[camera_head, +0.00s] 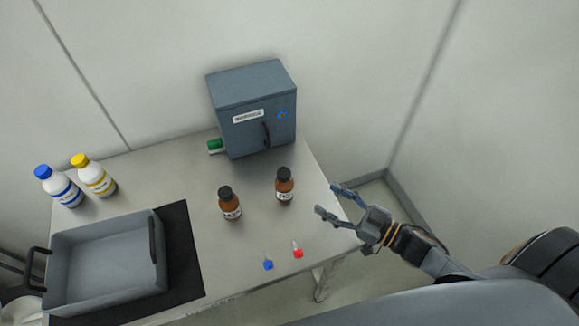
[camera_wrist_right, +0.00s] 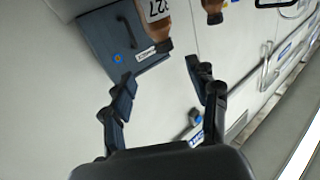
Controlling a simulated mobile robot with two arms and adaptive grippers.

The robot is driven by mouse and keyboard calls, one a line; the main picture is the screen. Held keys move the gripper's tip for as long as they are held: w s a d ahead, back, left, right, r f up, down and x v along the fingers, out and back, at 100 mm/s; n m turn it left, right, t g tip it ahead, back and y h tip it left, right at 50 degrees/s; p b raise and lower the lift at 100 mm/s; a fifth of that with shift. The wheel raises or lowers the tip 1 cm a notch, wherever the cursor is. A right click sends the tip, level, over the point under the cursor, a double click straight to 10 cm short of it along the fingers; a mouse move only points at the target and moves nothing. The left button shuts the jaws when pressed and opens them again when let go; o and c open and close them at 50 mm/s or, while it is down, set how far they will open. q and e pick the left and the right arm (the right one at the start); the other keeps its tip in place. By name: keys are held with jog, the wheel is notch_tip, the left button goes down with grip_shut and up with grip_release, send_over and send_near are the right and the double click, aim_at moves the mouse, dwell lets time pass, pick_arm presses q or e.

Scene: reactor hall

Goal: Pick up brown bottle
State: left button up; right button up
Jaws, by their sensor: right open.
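Two brown bottles with dark caps and white labels stand upright on the table in the head view: one nearer the middle (camera_head: 230,207), the other to its right (camera_head: 284,188). My right gripper (camera_head: 336,202) is open and empty, beyond the table's right edge and to the right of the right bottle, its fingers pointing left toward it. In the right wrist view the open fingers (camera_wrist_right: 166,82) have nothing between them. A large brown bottle (camera_wrist_right: 154,35) shows beyond them at the top, and another brown bottle (camera_wrist_right: 212,8) is cut off by the top edge. My left gripper is out of view.
A grey-blue box (camera_head: 255,120) stands at the back, with a small green-capped item (camera_head: 215,146) beside it. A grey tray (camera_head: 105,292) lies front left on a black mat (camera_head: 183,250). White bottles with blue and yellow caps stand behind it. Small blue and red items lie near the front edge.

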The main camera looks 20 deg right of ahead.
aim_at(290, 177)
jog(key=x, duration=0.2)
jog(key=p+x, duration=0.1)
jog(key=x, duration=0.2)
jog(key=r+x, duration=0.1)
jog(key=x, duration=0.1)
jog(key=shift+a+p, duration=0.4)
jog(key=shift+a, duration=0.05)
jog(key=shift+w+a+f, duration=0.1)
jog(key=shift+w+a, duration=0.05)
jog(key=shift+w, duration=0.2)
jog(key=shift+p+x, duration=0.6)
jog(key=shift+x, duration=0.5)
jog(key=x, duration=0.2)
jog(key=shift+w+a+p, duration=0.15)
jog(key=shift+w+p, duration=0.05)
jog(key=shift+p, duration=0.1)
jog(key=shift+w+a+f, duration=0.1)
jog(key=shift+w+a, duration=0.05)
jog(key=shift+w, duration=0.1)
jog(key=shift+w+a, duration=0.1)
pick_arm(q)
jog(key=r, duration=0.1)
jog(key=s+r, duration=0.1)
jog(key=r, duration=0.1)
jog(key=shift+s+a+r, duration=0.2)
pick_arm(e)
grip_shut()
